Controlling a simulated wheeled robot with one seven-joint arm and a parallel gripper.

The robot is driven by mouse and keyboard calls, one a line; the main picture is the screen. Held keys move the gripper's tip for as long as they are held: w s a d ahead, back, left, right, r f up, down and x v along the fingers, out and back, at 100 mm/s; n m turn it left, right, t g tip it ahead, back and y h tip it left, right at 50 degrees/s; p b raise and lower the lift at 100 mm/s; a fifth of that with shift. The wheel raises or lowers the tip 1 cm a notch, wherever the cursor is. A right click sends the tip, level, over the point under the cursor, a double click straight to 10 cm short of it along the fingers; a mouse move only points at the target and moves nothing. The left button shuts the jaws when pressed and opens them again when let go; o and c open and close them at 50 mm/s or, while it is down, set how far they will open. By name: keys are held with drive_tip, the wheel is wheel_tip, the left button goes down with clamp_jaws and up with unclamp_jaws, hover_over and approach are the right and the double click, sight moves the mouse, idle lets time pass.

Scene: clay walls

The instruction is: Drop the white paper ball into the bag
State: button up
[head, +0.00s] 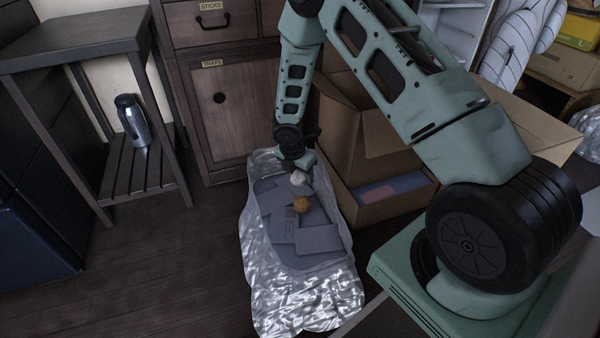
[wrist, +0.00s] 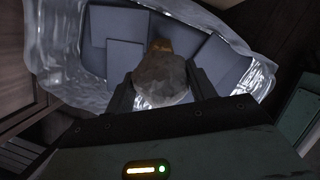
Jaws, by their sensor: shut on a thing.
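The white paper ball (head: 298,178) is held between the fingers of my gripper (head: 300,172) over the far end of the open bag's mouth. In the wrist view the paper ball (wrist: 162,80) looks grey and crumpled, with a dark finger on each side of it, and my gripper (wrist: 162,92) is shut on it. The bag (head: 258,285) is silvery, crinkled plastic and lies open on the floor; its rim also shows in the wrist view (wrist: 60,45). Inside the bag are several flat grey-blue pieces and an orange-brown ball (head: 301,204), partly hidden behind the paper ball in the wrist view.
An open cardboard box (head: 375,145) stands close to the right of the bag. A wooden cabinet (head: 240,120) is behind it. A dark side table (head: 75,45) with a metal flask (head: 131,120) stands at the left. The floor (head: 150,260) left of the bag is clear.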

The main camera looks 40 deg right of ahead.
drive_tip(key=o, duration=1)
drive_tip(key=shift+o, duration=0.2)
drive_tip(key=shift+r, duration=0.1)
drive_tip(key=p+v, duration=0.9)
drive_tip(key=v, duration=0.8)
drive_tip(key=shift+p, duration=0.3)
drive_tip(key=shift+r, duration=0.1)
